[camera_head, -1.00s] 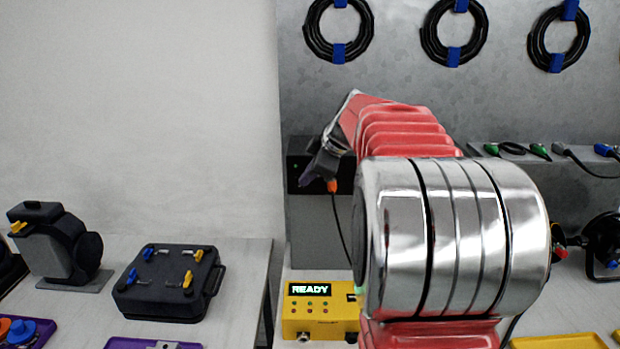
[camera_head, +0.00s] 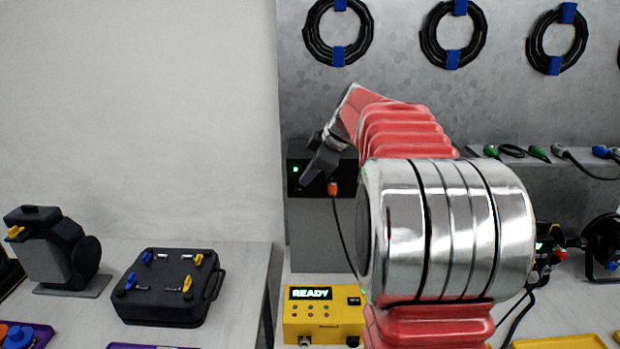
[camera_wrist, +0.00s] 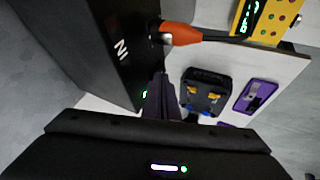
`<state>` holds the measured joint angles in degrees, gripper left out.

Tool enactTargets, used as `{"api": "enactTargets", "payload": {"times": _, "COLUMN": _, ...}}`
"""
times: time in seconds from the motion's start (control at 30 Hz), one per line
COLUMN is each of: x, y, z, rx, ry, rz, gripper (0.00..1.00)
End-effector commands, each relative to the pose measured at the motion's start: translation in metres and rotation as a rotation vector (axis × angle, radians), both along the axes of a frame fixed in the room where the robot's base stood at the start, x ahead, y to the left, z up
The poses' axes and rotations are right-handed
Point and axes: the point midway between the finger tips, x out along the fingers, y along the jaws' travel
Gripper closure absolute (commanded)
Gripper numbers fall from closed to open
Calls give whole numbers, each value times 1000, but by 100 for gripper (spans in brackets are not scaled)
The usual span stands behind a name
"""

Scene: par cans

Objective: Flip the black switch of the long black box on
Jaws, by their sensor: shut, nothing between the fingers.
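The long black box (camera_head: 345,163) sits on a grey stand against the back panel. A bright green light (camera_head: 295,169) shows at the left of its front, and an orange plug (camera_head: 333,188) is in its front at the right. My gripper (camera_head: 309,178) is shut and empty, tips pointing down-left at the box's front. In the wrist view the box (camera_wrist: 105,40) fills the upper left, with its orange plug (camera_wrist: 180,35) and my shut fingers (camera_wrist: 160,95) beside its front. I cannot make out the switch or tell whether the tips touch it.
A cable hangs from the plug. A yellow unit (camera_head: 322,328) reading READY stands below. A black case (camera_head: 165,290) and a lamp (camera_head: 60,250) stand on the left table. Coiled cables (camera_head: 338,30) hang above. The wall side left of the box is free.

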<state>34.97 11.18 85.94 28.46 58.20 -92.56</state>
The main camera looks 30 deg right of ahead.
Motion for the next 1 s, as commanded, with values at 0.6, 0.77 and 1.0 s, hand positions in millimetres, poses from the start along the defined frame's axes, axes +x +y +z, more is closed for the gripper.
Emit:
{"api": "enactTargets", "payload": {"times": 0.6, "x": 1, "y": 1, "z": 11, "rx": 0, "ry": -1, "rz": 1, "gripper": 100}}
{"api": "enactTargets", "payload": {"times": 0.77, "x": -1, "y": 3, "z": 12, "rx": -1, "ry": -1, "rz": 2, "gripper": 100}}
{"api": "enactTargets", "payload": {"times": 1.0, "x": -12, "y": 15, "z": 15, "rx": -1, "ry": -2, "rz": 4, "gripper": 100}}
